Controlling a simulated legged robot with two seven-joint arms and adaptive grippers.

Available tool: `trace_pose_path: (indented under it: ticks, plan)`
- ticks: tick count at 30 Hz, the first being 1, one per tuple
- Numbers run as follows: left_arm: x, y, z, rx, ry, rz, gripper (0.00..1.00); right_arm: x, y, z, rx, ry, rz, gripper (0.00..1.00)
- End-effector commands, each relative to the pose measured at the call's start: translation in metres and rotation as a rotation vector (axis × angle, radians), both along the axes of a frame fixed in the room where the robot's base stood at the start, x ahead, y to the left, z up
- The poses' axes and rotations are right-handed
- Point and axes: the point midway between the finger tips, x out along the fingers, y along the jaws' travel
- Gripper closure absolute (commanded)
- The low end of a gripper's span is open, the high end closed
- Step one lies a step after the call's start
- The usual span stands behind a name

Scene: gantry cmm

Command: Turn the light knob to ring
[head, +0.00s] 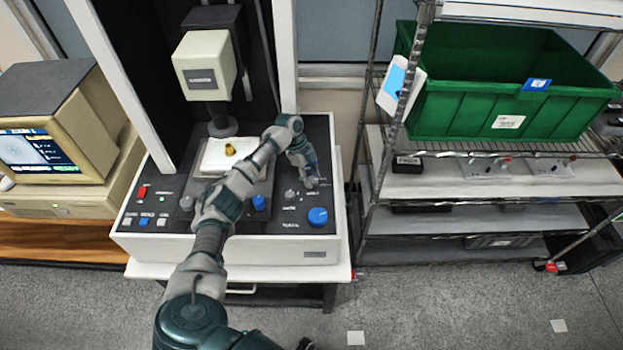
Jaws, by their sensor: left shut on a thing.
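The control panel (330,160) of the measuring machine carries several knobs. My left arm reaches across it, and my left gripper (311,179) points down at the panel's right side. It is shut on a small knob there, taken to be the light knob. The fingers mostly hide this knob, so its pointer and the ring mark cannot be read. A small grey knob (290,194) is just left of the gripper, and a large blue knob (317,216) is in front of it.
The machine's cream head (205,66) hangs over a white stage (232,158) holding a small yellow part (230,149). Another blue knob (259,202) is beside my forearm. A computer (60,140) stands left; a wire rack with a green bin (500,90) stands right.

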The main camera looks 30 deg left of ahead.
Motion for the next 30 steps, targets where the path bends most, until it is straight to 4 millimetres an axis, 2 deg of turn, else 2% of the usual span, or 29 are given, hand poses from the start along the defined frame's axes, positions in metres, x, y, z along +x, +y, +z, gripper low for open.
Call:
trace_pose_path:
  ticks: [14, 15, 17, 18, 26, 30]
  plan:
    - [0.002, 0.001, 0.003, 0.001, -0.009, -0.013, 0.96, 0.000, 0.000, -0.001, 0.000, 0.000, -0.001, 0.60]
    - [0.002, 0.001, 0.003, 0.001, -0.009, -0.013, 0.54, 0.000, 0.000, -0.001, 0.000, 0.000, -0.001, 0.60]
    - [0.002, 0.001, 0.003, 0.001, -0.008, -0.012, 0.39, 0.000, 0.000, -0.001, 0.000, 0.000, -0.001, 0.60]
    - [0.002, 0.001, 0.003, 0.001, -0.007, -0.012, 0.36, 0.000, 0.000, -0.001, 0.000, 0.000, -0.001, 0.60]
    - [0.001, 0.000, 0.002, 0.001, -0.004, -0.012, 0.36, 0.000, 0.003, -0.001, 0.003, 0.001, -0.003, 0.60]
    - [0.002, 0.004, 0.012, 0.001, -0.006, -0.012, 0.36, 0.000, 0.002, -0.001, 0.004, -0.001, -0.002, 0.60]
